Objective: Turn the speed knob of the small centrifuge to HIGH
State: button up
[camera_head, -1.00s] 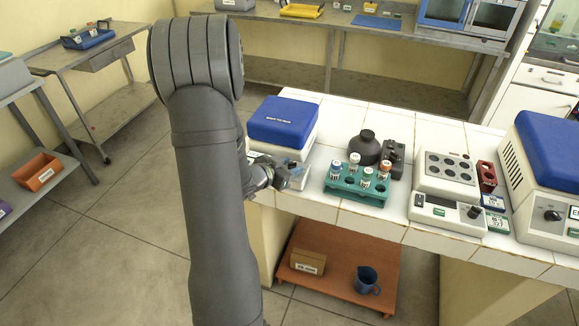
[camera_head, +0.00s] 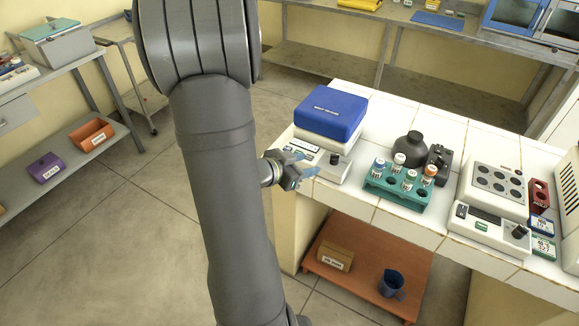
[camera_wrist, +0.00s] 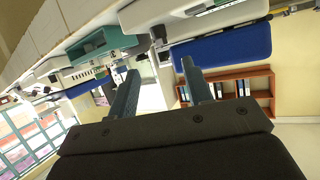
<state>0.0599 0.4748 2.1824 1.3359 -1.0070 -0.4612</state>
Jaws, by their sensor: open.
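The small centrifuge (camera_head: 319,138) has a blue lid and a white body and stands at the left end of the white-tiled bench. Its dark speed knob (camera_head: 335,158) shows on the front panel, at the right; its setting is too small to read. My gripper (camera_head: 309,165) is open and empty, in front of the panel and a little left of the knob, apparently not touching it. In the wrist view the two fingers (camera_wrist: 160,85) stand apart with nothing between them. The blue lid (camera_wrist: 225,50) shows beyond the fingers there, tilted by the camera's angle.
A teal tube rack (camera_head: 395,190) with several capped tubes stands right of the centrifuge. A block heater (camera_head: 492,190) stands further right. An orange shelf (camera_head: 335,270) lies below the bench. Floor left of the bench is clear.

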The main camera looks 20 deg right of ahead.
aim_at(333, 158)
jog(key=shift+v, duration=2.8)
jog(key=shift+d, duration=0.1)
jog(key=x, duration=1.7)
jog(key=shift+d+f, duration=0.15)
